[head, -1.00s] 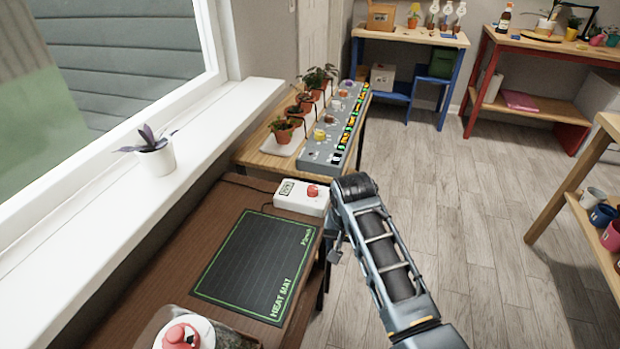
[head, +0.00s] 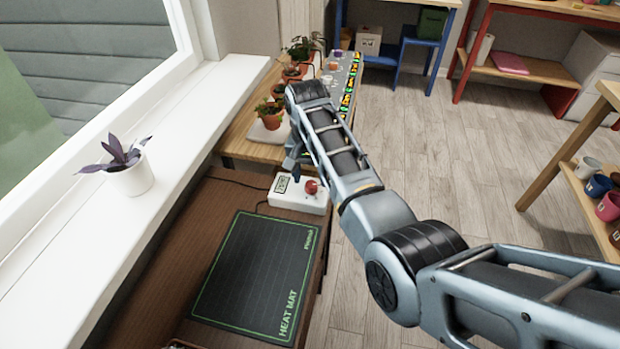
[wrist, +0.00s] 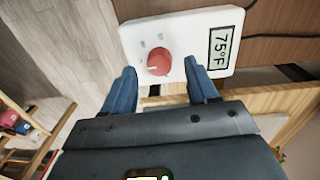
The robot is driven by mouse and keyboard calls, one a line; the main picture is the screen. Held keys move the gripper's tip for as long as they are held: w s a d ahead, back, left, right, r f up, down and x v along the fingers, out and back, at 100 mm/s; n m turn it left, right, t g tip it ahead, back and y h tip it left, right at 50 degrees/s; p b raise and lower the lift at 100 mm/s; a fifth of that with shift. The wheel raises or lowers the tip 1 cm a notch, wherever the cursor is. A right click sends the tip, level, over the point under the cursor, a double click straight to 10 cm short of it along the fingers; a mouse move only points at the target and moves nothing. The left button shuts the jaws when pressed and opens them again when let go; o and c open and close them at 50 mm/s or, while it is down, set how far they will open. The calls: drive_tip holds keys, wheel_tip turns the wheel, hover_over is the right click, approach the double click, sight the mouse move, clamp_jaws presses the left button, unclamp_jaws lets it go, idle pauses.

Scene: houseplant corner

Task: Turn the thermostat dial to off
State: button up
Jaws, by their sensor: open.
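The thermostat is a white box (head: 299,194) at the far end of the dark wooden bench, with a red round dial (head: 311,187) on top. In the wrist view the red dial (wrist: 159,62) has a pale pointer line and small marks around it that are too blurred to read. The thermostat's display (wrist: 222,48) reads 75°F. My gripper (wrist: 163,82) is open and empty, its two blue fingertips on either side of and just short of the dial, apart from it. In the head view my gripper hangs over the box, partly hidden by my arm.
A black heat mat (head: 258,275) with a green border lies on the bench in front of the box. Potted plants (head: 270,113) and a grey control panel (head: 342,78) stand behind. A potted purple plant (head: 130,172) sits on the white windowsill.

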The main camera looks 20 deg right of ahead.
drive_tip(key=shift+f, duration=1.05)
drive_tip(key=c, duration=1)
